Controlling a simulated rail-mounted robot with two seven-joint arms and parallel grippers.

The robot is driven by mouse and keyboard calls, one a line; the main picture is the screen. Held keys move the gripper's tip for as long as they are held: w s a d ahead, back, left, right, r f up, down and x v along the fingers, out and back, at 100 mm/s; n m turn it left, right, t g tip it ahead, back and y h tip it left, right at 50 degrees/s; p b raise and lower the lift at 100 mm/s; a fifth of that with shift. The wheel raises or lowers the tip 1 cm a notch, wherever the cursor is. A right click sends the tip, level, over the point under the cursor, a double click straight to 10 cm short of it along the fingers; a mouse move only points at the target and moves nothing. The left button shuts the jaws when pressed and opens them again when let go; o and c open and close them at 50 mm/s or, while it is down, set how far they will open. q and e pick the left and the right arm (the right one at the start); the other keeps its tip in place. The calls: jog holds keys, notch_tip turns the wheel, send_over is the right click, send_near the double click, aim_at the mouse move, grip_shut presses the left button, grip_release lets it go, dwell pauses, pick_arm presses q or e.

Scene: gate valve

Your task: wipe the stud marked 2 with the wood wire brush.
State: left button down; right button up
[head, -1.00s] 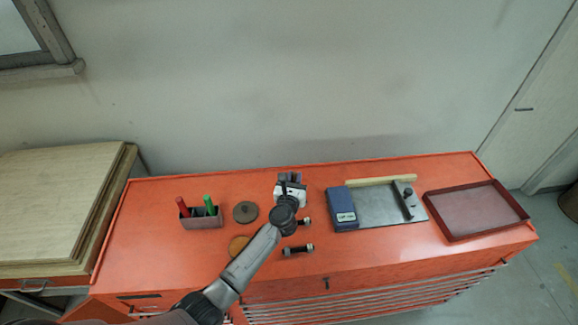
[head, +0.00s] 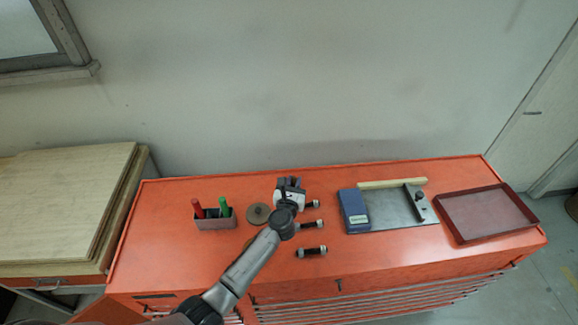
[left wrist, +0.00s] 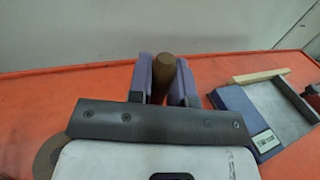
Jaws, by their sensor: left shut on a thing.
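My left gripper (head: 289,182) is over the back middle of the orange bench. In the left wrist view its purple-padded fingers (left wrist: 168,82) are shut on a brown, rounded wooden piece, which looks like the handle of the wood wire brush (left wrist: 164,70). Its bristles are hidden. Several studs lie on the bench just right of the gripper and wrist: a back one (head: 313,204), a middle one (head: 313,223) and a front one (head: 312,251). Their markings are too small to read, so I cannot tell which is 2. My right gripper is not in view.
A holder (head: 215,223) with red and green handles and a brown disc (head: 258,213) are left of the wrist. To the right are a blue box (head: 354,210), a grey plate (head: 390,212), a light wooden strip (head: 392,184) and an empty dark red tray (head: 487,213).

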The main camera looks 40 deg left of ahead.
aim_at(296, 177)
pick_arm(q)
jog(key=r, duration=0.1)
jog(key=p, duration=0.1)
jog(key=r, duration=0.1)
jog(key=shift+w+d+r, duration=0.25)
jog(key=shift+r, duration=0.1)
jog(key=shift+r+p, duration=0.75)
jog(key=shift+p, duration=0.15)
notch_tip(296, 177, up, 3)
jog(key=p, duration=0.2)
jog(key=shift+f+p, duration=0.15)
jog(key=shift+p, duration=0.15)
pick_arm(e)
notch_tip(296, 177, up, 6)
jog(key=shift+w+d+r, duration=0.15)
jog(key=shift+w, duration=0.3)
pick_arm(q)
jog(key=shift+f, duration=0.1)
